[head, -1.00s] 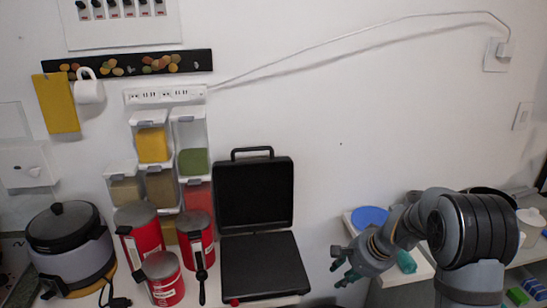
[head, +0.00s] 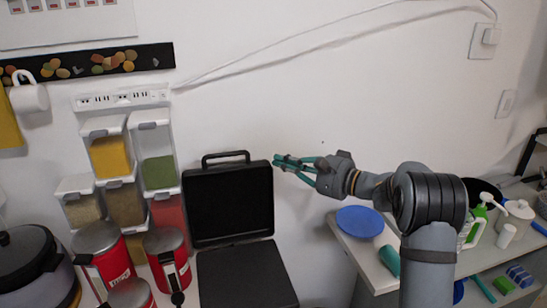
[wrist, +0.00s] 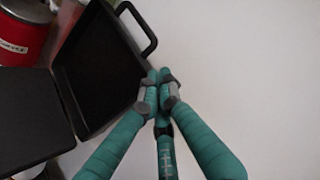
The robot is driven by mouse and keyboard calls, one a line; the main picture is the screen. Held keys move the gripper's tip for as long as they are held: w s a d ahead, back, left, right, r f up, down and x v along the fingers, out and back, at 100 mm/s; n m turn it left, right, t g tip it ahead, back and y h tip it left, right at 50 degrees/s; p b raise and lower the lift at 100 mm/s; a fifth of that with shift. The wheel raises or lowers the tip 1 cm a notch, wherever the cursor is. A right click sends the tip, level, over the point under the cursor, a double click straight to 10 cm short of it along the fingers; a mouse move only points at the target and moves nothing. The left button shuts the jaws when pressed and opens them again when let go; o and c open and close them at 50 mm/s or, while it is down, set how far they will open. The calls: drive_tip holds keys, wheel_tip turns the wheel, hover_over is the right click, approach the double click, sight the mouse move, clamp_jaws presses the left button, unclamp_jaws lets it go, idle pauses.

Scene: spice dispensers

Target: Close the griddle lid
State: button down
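The black griddle (head: 245,275) stands against the wall with its lid (head: 230,205) open and upright. The lid's handle (head: 226,157) is on its top edge. In the wrist view, the open lid (wrist: 95,65), its handle (wrist: 138,30) and the dark base (wrist: 30,120) are at the left. My gripper (head: 278,162) is just right of the lid's top right corner. Its teal fingers (wrist: 160,78) are drawn together at the tips, with nothing held. I cannot tell whether a fingertip touches the lid's edge.
Red canisters (head: 168,262) and stacked spice dispensers (head: 125,185) stand left of the griddle. A cooker (head: 30,265) is at the far left. A shelf with a blue plate (head: 360,221) is at the right, below my arm. The wall right of the lid is bare.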

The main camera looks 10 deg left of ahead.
sight(257, 161)
drive_tip(key=p+x, duration=0.3)
drive_tip(key=x, duration=0.5)
drive_tip(key=shift+p, duration=0.3)
drive_tip(key=shift+w+a, duration=0.1)
drive_tip(key=shift+a, duration=0.25)
drive_tip(key=shift+f, duration=0.1)
drive_tip(key=shift+f, duration=0.1)
